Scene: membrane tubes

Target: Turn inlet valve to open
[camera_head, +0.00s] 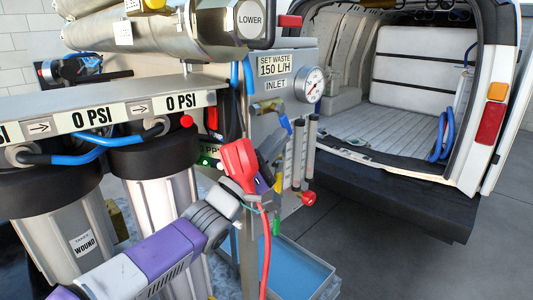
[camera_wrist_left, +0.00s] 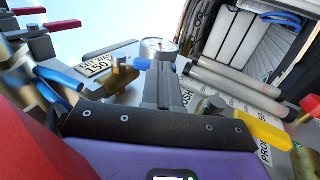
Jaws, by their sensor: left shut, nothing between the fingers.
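The inlet valve shows a blue handle (camera_head: 285,122) on the grey panel, below the INLET label (camera_head: 275,84) and left of the round gauge (camera_head: 310,84). In the left wrist view the blue handle (camera_wrist_left: 142,64) sits beside a brass body (camera_wrist_left: 120,80). My left gripper (camera_head: 281,142) is shut and empty, with its fingertips just below the blue handle. In the left wrist view the shut fingertips (camera_wrist_left: 164,62) lie right beside the handle; I cannot tell if they touch it. My right gripper is not in view.
Clear flow tubes (camera_head: 312,135) and a red knob (camera_head: 308,198) stand right of the gripper. A yellow handle (camera_wrist_left: 262,130) shows in the left wrist view. A red hose (camera_head: 265,240) hangs by my wrist. Large filter housings (camera_head: 160,205) stand left. A blue tray (camera_head: 295,270) lies below.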

